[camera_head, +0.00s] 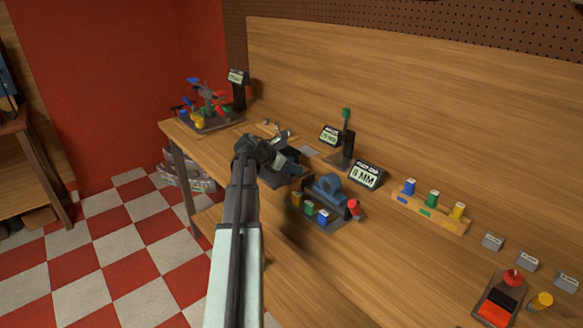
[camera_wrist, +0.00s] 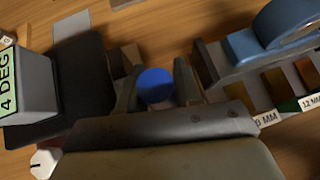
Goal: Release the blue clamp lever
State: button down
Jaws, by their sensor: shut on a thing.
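The blue clamp lever shows in the wrist view as a round blue end (camera_wrist: 155,86), between the two fingers of my gripper (camera_wrist: 155,90). The fingers are shut on it, one on each side. The rest of the lever is hidden behind my gripper's body. In the head view my gripper (camera_head: 282,141) is over a dark fixture (camera_head: 285,178) at the middle of the bench, and I cannot make out the lever clearly there.
Right of my gripper stands a fixture with a blue ring (camera_head: 328,186) and coloured blocks. A "4 DEG" display (camera_wrist: 28,82) is at the left in the wrist view. An "8 MM" display (camera_head: 366,176) stands behind. A coloured rack (camera_head: 430,212) lies farther right on the bench.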

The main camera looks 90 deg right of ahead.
dwell(0.4)
jog(key=c, duration=0.8)
grip_release()
jog(key=shift+c, duration=0.2)
jog(key=shift+w, duration=0.1)
